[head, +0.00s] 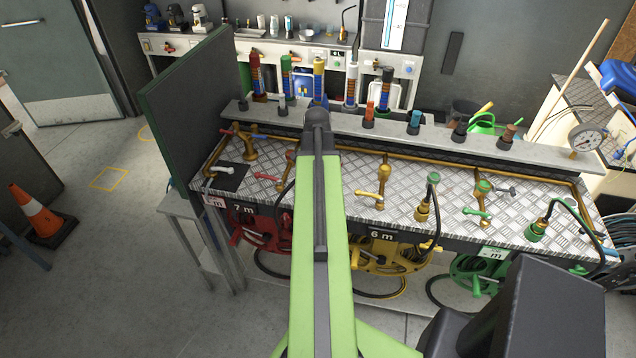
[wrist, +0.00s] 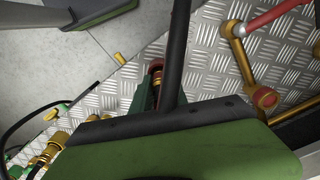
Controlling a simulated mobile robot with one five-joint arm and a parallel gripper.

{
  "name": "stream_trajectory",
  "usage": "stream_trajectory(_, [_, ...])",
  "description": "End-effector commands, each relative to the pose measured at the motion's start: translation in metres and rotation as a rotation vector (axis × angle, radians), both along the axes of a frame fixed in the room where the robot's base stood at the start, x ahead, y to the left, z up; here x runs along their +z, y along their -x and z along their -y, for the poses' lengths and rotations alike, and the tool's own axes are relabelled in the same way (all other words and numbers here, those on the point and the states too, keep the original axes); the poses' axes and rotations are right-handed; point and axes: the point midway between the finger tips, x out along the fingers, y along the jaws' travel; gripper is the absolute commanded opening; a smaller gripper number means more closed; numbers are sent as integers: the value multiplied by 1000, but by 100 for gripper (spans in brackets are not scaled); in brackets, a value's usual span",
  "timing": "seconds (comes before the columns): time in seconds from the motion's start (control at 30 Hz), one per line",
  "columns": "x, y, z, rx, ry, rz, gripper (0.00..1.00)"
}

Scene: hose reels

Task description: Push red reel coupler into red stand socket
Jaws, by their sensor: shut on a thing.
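My gripper (wrist: 156,84) shows in the wrist view with green fingers closed around a small brass piece with a red ring, the red reel coupler (wrist: 157,68). A black hose (wrist: 176,45) crosses the view close beside it. In the head view my own green arm hides the gripper and the coupler. The red reel (head: 262,228) hangs under the bench at the left, by the 7 m label. I cannot make out the red stand socket; the gripper body covers much of the wrist view, and I cannot tell whether the coupler touches a socket.
A diamond-plate bench (head: 340,182) carries brass pipes and valves. A red-handled valve (wrist: 265,18) is at upper right in the wrist view. The yellow coupler (head: 423,208) and green coupler (head: 536,230) stand to the right. A dark green panel (head: 195,105) rises at the bench's left end.

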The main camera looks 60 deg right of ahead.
Motion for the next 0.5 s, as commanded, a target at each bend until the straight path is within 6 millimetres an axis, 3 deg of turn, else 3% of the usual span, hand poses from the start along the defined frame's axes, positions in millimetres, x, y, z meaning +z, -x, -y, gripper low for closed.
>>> stream_trajectory(0.2, [43, 0, 0, 0, 0, 0, 0])
stream_trajectory(0.5, [83, 65, 37, -5, 0, 0, 0])
